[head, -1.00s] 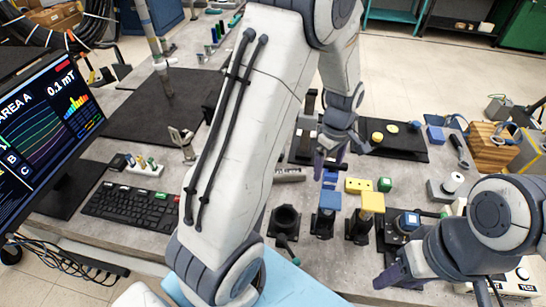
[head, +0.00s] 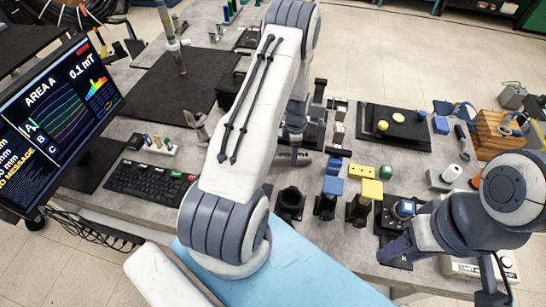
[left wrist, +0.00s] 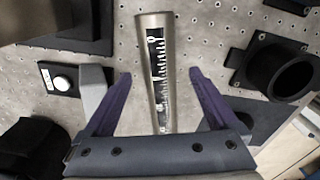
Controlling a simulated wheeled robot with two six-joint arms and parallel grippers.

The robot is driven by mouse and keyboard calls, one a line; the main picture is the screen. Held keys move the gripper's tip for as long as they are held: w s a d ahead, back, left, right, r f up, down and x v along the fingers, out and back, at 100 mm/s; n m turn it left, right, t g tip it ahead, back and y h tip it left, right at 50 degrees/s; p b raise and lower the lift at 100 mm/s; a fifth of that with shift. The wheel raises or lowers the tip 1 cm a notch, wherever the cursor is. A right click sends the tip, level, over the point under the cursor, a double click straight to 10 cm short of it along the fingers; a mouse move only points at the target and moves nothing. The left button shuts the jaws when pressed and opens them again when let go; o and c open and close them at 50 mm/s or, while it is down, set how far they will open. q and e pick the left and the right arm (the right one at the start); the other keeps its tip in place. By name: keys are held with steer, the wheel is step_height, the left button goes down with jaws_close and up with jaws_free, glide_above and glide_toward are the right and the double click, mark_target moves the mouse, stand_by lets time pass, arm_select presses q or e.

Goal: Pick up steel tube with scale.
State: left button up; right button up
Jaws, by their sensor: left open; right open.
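The steel tube with scale (left wrist: 153,50) lies flat on the grey perforated table in the left wrist view, with a dark window and white scale marks facing up. My left gripper (left wrist: 160,74) is open, with one purple finger on each side of the tube and a gap on both sides. In the head view my left arm hides most of the tube, and my left gripper (head: 294,155) shows only partly. My right gripper (head: 392,252) is low at the right, away from the tube; the space between its fingers is hard to see.
A black round holder (head: 290,203) stands in front of the tube; it also shows in the left wrist view (left wrist: 262,65). Blue (head: 333,186) and yellow (head: 372,189) blocks on black stands are to the right. A keyboard (head: 150,186) and monitor (head: 65,120) are left.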

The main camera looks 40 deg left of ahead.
arm_select(q)
step_height(320, 180, down, 3)
steer(key=shift+a+f+p, duration=0.1)
steer(key=shift+p, duration=0.65)
steer(key=shift+f, duration=0.4)
jaws_close()
